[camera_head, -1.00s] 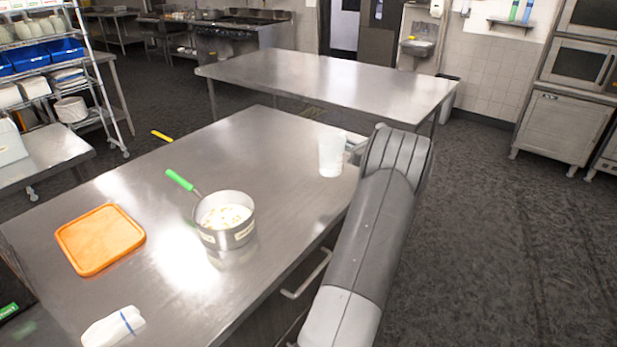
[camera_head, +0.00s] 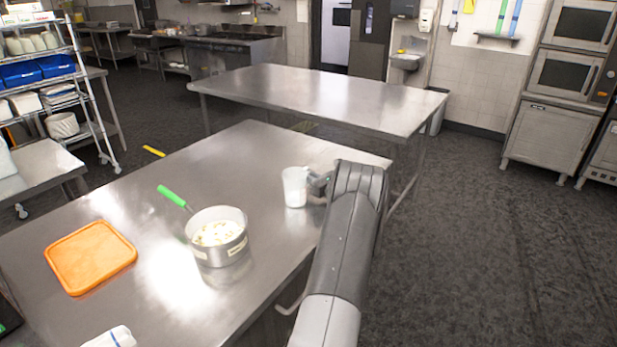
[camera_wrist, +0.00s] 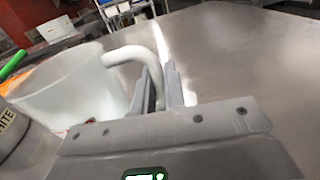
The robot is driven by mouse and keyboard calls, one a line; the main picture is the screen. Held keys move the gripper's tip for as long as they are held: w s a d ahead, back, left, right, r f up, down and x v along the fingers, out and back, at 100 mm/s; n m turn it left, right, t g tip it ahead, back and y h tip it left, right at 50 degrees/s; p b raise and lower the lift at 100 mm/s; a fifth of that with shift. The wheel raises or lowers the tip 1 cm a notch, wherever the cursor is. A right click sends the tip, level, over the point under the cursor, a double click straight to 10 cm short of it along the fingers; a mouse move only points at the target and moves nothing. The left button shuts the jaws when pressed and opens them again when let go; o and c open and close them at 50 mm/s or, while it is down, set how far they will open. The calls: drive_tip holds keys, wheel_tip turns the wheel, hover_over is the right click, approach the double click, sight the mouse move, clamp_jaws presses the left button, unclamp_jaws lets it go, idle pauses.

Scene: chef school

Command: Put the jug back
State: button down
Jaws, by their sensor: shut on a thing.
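The white translucent jug (camera_head: 295,187) is upright at the right part of the near steel table (camera_head: 130,190). I cannot tell whether its base touches the tabletop. My gripper (camera_head: 321,183) is at the jug's right side, partly hidden by my arm. In the wrist view the jug (camera_wrist: 68,90) fills the left, and my gripper's fingers (camera_wrist: 163,88) are shut on its curved handle.
A steel pot (camera_head: 219,238) with pale contents and a green-handled tool (camera_head: 173,196) stands left of the jug. An orange lid (camera_head: 91,257) and a white cloth (camera_head: 110,338) lie further left. A second steel table (camera_head: 320,95) stands behind. The far part of the near table is clear.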

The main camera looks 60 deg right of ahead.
drive_tip(key=shift+f, duration=0.15)
drive_tip(key=c, duration=1.5)
unclamp_jaws()
drive_tip(key=s, duration=0.4)
drive_tip(key=s+a, duration=0.1)
drive_tip(key=s, duration=0.7)
drive_tip(key=shift+a, duration=0.4)
drive_tip(key=shift+w+r, duration=0.1)
drive_tip(key=shift+r, duration=0.15)
